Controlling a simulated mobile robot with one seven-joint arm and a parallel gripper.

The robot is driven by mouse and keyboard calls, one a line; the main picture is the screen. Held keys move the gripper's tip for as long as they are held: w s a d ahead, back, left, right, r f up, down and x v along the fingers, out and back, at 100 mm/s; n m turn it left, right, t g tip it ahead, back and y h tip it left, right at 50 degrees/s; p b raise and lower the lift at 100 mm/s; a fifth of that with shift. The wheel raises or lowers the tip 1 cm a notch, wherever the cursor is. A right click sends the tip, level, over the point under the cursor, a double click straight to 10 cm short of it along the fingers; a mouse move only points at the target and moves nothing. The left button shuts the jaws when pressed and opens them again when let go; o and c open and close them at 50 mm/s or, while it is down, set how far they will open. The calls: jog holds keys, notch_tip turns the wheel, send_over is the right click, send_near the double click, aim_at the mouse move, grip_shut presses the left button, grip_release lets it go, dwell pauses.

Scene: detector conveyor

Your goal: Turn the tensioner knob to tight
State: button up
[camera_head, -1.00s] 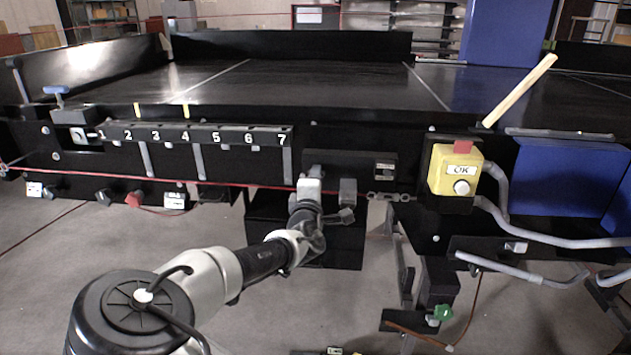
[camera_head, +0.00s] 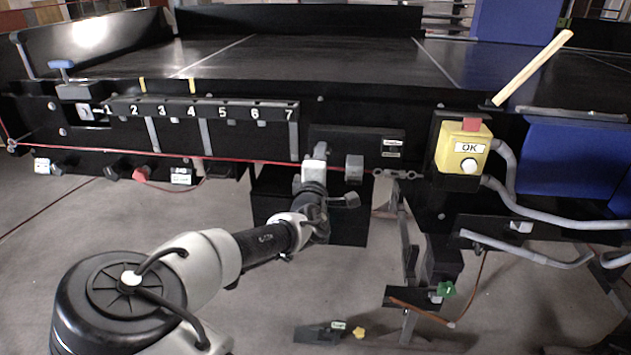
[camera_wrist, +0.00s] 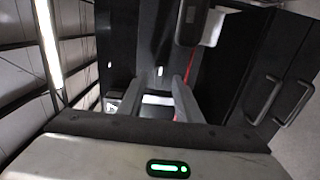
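I cannot tell for sure which knob is the tensioner knob. A black box (camera_head: 352,148) with a small unreadable label sits on the conveyor's front, with a grey block (camera_head: 354,168) at its lower edge. My gripper (camera_head: 317,155) is in front of this box, left of the grey block; its fingertips are hard to make out there. In the wrist view my gripper (camera_wrist: 160,92) has its two fingers apart, with no object clearly held between them. Other knobs are red (camera_head: 141,174), black (camera_head: 112,172), green (camera_head: 445,289) and yellow (camera_head: 358,332).
A numbered rail (camera_head: 205,109) runs along the conveyor's front at left, above a red cord (camera_head: 240,162). A yellow button box (camera_head: 463,150) and grey bent tubes (camera_head: 525,245) project at right. A blue handle (camera_head: 61,65) stands at far left. Floor is open at lower left.

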jog(key=s, duration=1.5)
jog(key=shift+a+p, duration=0.25)
jog(key=shift+p, duration=0.15)
jog(key=d+f+m+g+h, duration=0.3)
jog(key=d+f+m+g, duration=0.1)
jog(key=d+f, duration=0.4)
jog(key=s+d+f+m+g+y, duration=0.3)
jog(key=s+d+f+m+g, duration=0.1)
jog(key=s+f+m+g, duration=0.4)
jog(key=s+d+r+m, duration=0.35)
jog(key=s+r, duration=0.45)
jog(key=r, duration=0.4)
jog(key=s+d+r+m, duration=0.2)
jog(key=s+d+r, duration=0.3)
jog(key=s+r, duration=0.5)
notch_tip(320, 180, up, 13)
jog(key=w+p, duration=0.1)
jog(key=p, duration=1.1)
jog(key=shift+w+y+p, duration=0.25)
jog(key=shift+y+p, duration=0.05)
